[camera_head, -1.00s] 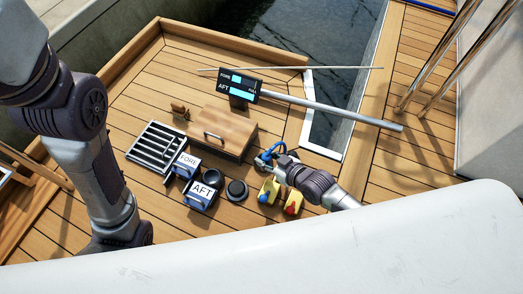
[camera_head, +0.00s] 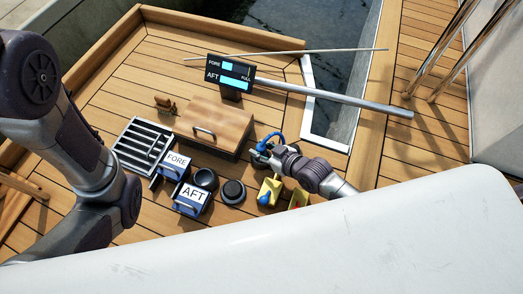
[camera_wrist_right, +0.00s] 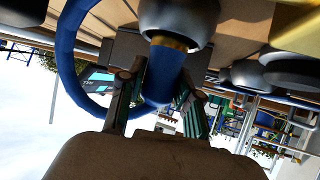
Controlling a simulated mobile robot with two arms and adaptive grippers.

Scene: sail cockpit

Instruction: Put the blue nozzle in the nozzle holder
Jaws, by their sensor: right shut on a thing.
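My right gripper (camera_head: 260,157) is just right of the wooden box, behind the yellow pieces. In the right wrist view the gripper (camera_wrist_right: 160,92) is shut on the blue nozzle (camera_wrist_right: 163,72), with one finger on each side. A blue hose loop (camera_wrist_right: 66,45) curves round beside it and also shows in the head view. A brass-coloured ring and a dark grey rounded part (camera_wrist_right: 180,18) sit at the nozzle's upper end in that view. I cannot tell whether the grey part is the nozzle holder. My left arm is at the left; its gripper is out of view.
The wooden box (camera_head: 213,124), a slatted grate (camera_head: 142,146), FORE (camera_head: 176,161) and AFT (camera_head: 191,195) boxes, and a black round cap (camera_head: 233,192) are on the deck. Yellow pieces (camera_head: 270,190) stand near my right arm.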

